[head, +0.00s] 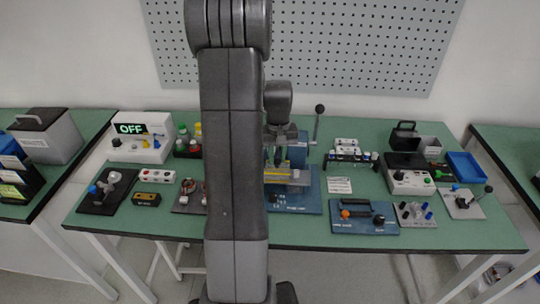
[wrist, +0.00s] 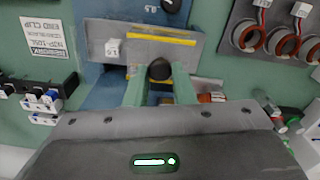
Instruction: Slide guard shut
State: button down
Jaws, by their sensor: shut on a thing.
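The guard is a grey plate with yellow strips, on the blue station (head: 297,203) in the middle of the table. It shows as a grey panel (wrist: 188,54) in the wrist view, with a black round knob (wrist: 159,69) in front of it. My gripper (wrist: 160,88) has its two fingers on either side of this knob and is shut on it. In the head view my gripper (head: 278,158) reaches down at the guard (head: 292,171). My arm hides the left part of the station, and the guard's track cannot be made out.
A lever with a black ball (head: 319,108) stands up just right of my gripper. A board with copper-coloured rings (wrist: 270,35) lies beside the station. A paper label (head: 339,185) and a blue box with an orange knob (head: 364,217) are to its right.

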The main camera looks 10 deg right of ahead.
jog(key=d, duration=0.2)
jog(key=s+d, duration=0.1)
jog(key=d, duration=0.3)
jog(key=shift+s+d, duration=0.1)
jog(key=shift+s, duration=0.25)
jog(key=c, duration=1.5)
grip_release()
jog(key=o, duration=0.3)
jog(key=shift+s+d, duration=0.1)
jog(key=shift+d, duration=0.1)
jog(key=shift+a, duration=0.1)
notch_tip(320, 180, up, 14)
jog(key=b, duration=0.1)
jog(key=shift+f, duration=0.15)
